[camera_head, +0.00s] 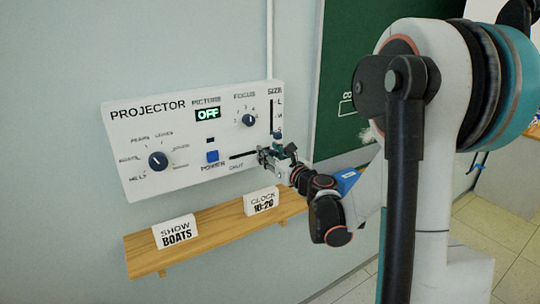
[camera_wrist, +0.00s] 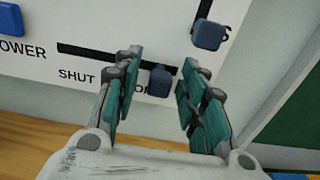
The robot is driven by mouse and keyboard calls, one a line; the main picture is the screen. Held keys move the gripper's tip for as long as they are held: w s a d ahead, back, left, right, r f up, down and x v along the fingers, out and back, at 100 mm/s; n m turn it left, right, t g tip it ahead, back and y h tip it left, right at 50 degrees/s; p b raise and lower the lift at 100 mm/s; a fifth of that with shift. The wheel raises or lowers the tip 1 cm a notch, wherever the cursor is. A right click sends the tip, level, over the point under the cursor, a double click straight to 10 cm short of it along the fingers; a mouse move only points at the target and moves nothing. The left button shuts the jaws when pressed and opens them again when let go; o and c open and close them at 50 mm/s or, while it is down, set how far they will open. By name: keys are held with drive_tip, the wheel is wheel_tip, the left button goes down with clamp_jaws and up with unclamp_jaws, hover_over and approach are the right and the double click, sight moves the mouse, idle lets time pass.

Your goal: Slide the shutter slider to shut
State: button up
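The shutter slider is a dark blue knob (camera_wrist: 160,81) at the right end of a black horizontal slot (camera_wrist: 95,54) on the white projector panel (camera_head: 150,130). The word SHUT stands under the slot's left part; the label near the right end is partly hidden by my gripper. My gripper (camera_wrist: 163,62) is open, with one teal-padded finger on each side of the knob. A gap shows on the left of the knob; the right finger is very close, and I cannot tell if it touches. In the head view my gripper (camera_head: 275,156) covers the knob.
The SIZE slider knob (camera_wrist: 209,35) sits just above the right finger. The blue POWER button (camera_head: 212,156) is left of the slot. Below is a wooden shelf (camera_head: 215,222) with a BOATS card (camera_head: 175,232) and a CLOCK card (camera_head: 262,201).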

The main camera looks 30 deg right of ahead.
sight(235, 156)
drive_tip(key=shift+w, duration=0.2)
drive_tip(key=shift+c, duration=0.3)
clamp_jaws()
drive_tip(key=shift+a, duration=0.25)
drive_tip(key=a, duration=0.6)
drive_tip(key=a+b, duration=0.1)
drive_tip(key=a, duration=0.2)
drive_tip(key=shift+s+a, duration=0.25)
drive_tip(key=shift+a, duration=0.15)
